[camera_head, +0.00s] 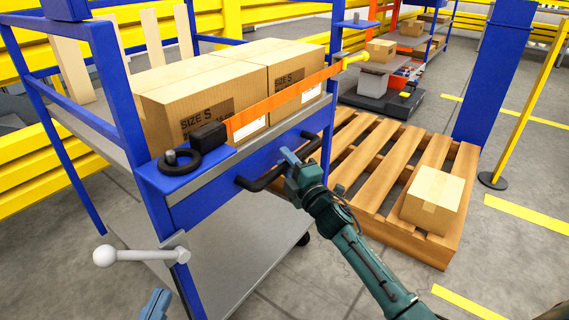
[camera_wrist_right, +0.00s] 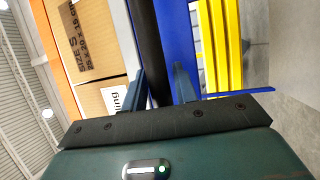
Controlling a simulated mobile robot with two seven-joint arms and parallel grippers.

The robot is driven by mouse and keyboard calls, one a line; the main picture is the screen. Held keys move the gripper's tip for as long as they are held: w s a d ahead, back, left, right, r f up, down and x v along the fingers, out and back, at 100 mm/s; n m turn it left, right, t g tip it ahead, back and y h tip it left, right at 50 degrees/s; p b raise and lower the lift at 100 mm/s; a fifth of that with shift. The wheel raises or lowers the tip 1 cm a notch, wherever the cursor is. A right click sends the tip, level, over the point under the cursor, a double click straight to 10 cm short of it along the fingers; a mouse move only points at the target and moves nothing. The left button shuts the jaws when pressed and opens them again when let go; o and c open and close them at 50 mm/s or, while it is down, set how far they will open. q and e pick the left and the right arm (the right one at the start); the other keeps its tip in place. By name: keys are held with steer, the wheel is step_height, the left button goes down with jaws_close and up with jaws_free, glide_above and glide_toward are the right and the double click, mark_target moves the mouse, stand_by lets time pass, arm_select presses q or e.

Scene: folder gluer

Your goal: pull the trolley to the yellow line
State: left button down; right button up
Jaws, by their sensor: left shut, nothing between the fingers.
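The blue trolley (camera_head: 215,186) stands left of centre, with a black handle bar (camera_head: 262,181) along its near side. My right gripper (camera_head: 288,158) is at the handle's middle. In the right wrist view the black bar (camera_wrist_right: 150,45) runs between the two fingers (camera_wrist_right: 159,88) with little or no gap, so it looks shut on the handle. My left gripper (camera_head: 155,304) is shut and empty at the bottom edge, below the trolley's front and apart from it. Yellow floor lines (camera_head: 527,215) show at the right; another short piece (camera_head: 468,301) is at lower right.
Several cardboard boxes (camera_head: 170,105) sit on the trolley's upper deck behind an orange strap (camera_head: 285,97). A wooden pallet (camera_head: 375,205) with a small box (camera_head: 433,200) stands close to the trolley's right. A yellow post (camera_head: 525,100) stands at right. Yellow barriers (camera_head: 30,170) are behind.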

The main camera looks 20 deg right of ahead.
steer(key=shift+w+a+r, duration=0.1)
steer(key=shift+w+a, duration=0.05)
steer(key=shift+w, duration=0.35)
jaws_close()
